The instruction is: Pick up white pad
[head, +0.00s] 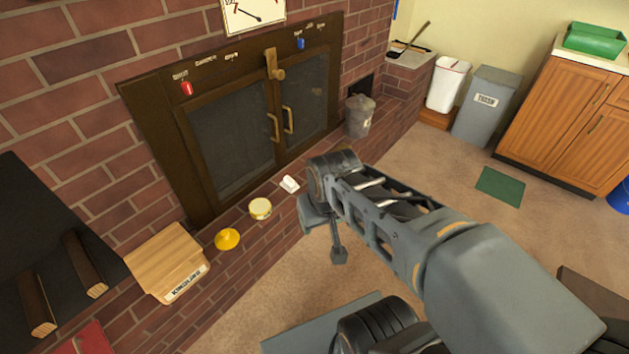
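A small white pad-like object (289,184) lies on the brick hearth ledge in front of the dark fireplace doors. It is small in the picture, and its exact shape is hard to tell. My gripper (322,237) is just right of it in the picture, at the end of my grey arm, with a finger pointing down over the carpet side of the ledge. The gripper appears apart from the white pad. The arm hides part of the gripper, and I cannot tell how far apart its fingers are.
On the ledge are a yellow-white tin (260,208), a yellow dish (227,239), a wooden block (166,260) and a grey lidded can (359,116). Fireplace doors (262,120) rise behind. Bins (486,104) and a wooden cabinet (561,115) stand at the back right. Carpet (430,170) is mostly free.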

